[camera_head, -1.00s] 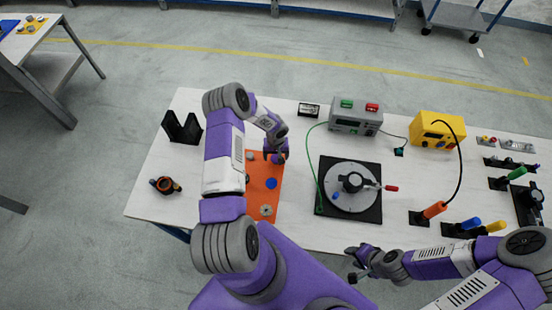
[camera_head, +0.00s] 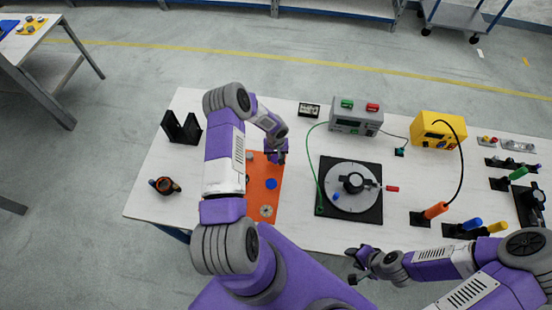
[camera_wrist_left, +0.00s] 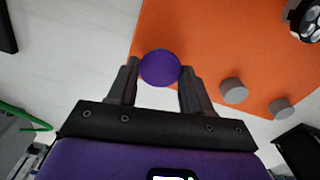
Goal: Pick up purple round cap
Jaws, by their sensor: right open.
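The purple round cap (camera_wrist_left: 160,67) sits between the two fingers of my left gripper (camera_wrist_left: 158,78) in the left wrist view, with both fingers against its sides. It looks larger than the grey caps, and whether it touches the surface below is hard to tell. In the head view my left gripper (camera_head: 275,152) is at the far end of the orange mat (camera_head: 262,198); the cap is hidden there. My right gripper (camera_head: 357,264) is open and empty near the table's front edge.
Grey caps (camera_wrist_left: 233,90) stand on the mat near the left gripper. A blue disc (camera_head: 271,184) lies on the mat. Right of it are a black-based dial (camera_head: 352,187), a grey meter box (camera_head: 355,117) and a yellow box (camera_head: 437,128). A black holder (camera_head: 181,128) stands at left.

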